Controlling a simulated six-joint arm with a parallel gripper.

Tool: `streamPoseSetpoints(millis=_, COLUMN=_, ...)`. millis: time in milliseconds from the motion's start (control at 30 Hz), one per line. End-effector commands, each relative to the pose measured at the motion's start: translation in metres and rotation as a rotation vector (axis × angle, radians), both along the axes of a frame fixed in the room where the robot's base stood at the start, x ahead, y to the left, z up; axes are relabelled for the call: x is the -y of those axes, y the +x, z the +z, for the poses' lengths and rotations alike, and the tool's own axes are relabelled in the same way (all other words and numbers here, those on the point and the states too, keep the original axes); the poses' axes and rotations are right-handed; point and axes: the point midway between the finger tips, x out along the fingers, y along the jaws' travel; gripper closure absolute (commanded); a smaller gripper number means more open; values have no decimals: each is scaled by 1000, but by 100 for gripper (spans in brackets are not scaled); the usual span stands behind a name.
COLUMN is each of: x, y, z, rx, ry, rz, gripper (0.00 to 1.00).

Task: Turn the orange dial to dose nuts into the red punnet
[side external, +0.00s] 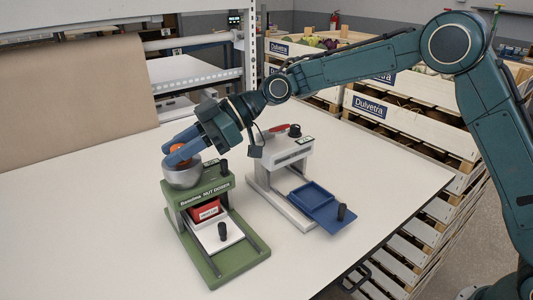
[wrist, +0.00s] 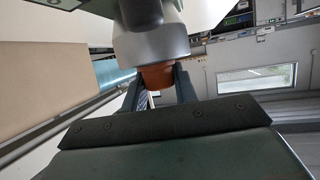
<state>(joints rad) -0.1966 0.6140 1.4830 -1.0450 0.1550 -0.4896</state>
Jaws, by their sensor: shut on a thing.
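The green nut doser (side external: 210,196) stands upright on the white table, with a grey metal bowl-shaped part (side external: 182,176) at its top left. The orange dial (side external: 178,149) shows above that part, partly hidden by my fingers. My gripper (side external: 178,151) is shut on the orange dial. In the wrist view the dial (wrist: 160,76) sits between the two fingers, against the grey metal part (wrist: 152,42). The red punnet (side external: 206,210) is inside the doser's frame, under its top. A white plate with a black knob (side external: 222,231) is in front of the punnet.
A grey-white press-like device (side external: 288,150) with a blue tray (side external: 314,201) and black knobs stands to the right of the doser. Dulvetra crates (side external: 400,105) stand behind the table's right edge. A brown paper sheet (side external: 75,95) hangs at the back left. The table's left front is clear.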

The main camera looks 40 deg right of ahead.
Motion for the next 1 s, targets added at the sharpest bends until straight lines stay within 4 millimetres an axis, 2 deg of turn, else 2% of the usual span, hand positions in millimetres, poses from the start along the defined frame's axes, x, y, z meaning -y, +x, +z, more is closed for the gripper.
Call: streamPoseSetpoints(millis=1000, x=-1, y=-2, z=0, rx=1, ry=-1, rz=-643, gripper=94)
